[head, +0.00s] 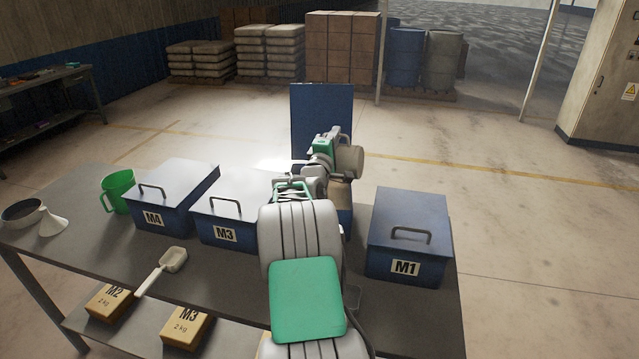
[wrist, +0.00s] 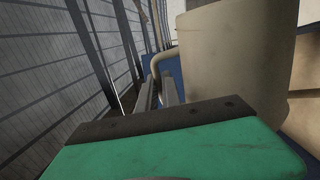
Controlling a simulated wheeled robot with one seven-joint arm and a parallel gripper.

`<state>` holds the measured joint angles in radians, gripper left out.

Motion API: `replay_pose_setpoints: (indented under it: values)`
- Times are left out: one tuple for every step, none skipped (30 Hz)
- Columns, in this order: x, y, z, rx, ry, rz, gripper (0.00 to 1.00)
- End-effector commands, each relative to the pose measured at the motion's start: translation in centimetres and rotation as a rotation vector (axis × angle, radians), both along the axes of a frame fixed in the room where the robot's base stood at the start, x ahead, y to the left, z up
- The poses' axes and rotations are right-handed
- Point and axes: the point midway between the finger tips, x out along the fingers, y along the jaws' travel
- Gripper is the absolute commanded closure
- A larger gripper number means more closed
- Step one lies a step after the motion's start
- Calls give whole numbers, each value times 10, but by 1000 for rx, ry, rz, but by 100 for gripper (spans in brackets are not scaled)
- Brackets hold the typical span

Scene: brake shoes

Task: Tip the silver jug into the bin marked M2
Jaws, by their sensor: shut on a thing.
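My gripper (head: 328,165) is shut on the handle of a silver-grey jug (head: 349,160), held over the open bin between M3 and M1. In the wrist view the jug (wrist: 235,45) fills the upper right, with its curved handle (wrist: 164,62) at the fingers (wrist: 160,95). The jug looks tilted; its mouth is not clear. The open bin's blue lid (head: 321,115) stands upright behind my gripper. My arm hides most of this bin and any label on it. A beige patch (head: 340,193) shows just below the jug; I cannot tell if it is contents.
Lidded bins M4 (head: 170,195), M3 (head: 228,210) and M1 (head: 408,235) stand on the dark table (head: 90,245). A green jug (head: 118,190), a white funnel (head: 52,224), a bowl (head: 22,212) and a scoop (head: 162,270) are at left. Boxes M2 (head: 112,302) and M3 (head: 187,328) sit below.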

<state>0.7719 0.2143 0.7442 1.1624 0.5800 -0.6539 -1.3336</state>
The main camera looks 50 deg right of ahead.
Motion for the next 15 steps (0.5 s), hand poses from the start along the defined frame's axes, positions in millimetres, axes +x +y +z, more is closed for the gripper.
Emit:
replay_pose_setpoints:
  values:
    - [2,1,5,-8,7,1,100]
    - [3,1,5,-9,12,1,100]
    - [4,1,5,-12,20,0,100]
    - [5,2,6,-14,25,0,100]
    - [5,2,5,-15,28,0,100]
    - [6,2,5,-17,33,0,100]
    - [6,2,5,-18,36,0,100]
    - [7,2,5,-18,38,0,100]
    - [7,2,5,-19,40,0,100]
    - [7,2,5,-20,42,-1,100]
    - [8,3,5,-20,43,0,100]
    - [8,3,5,-21,46,0,100]
    - [8,3,5,-22,48,0,100]
    - [9,3,5,-23,50,0,100]
    - [9,3,5,-24,53,-1,100]
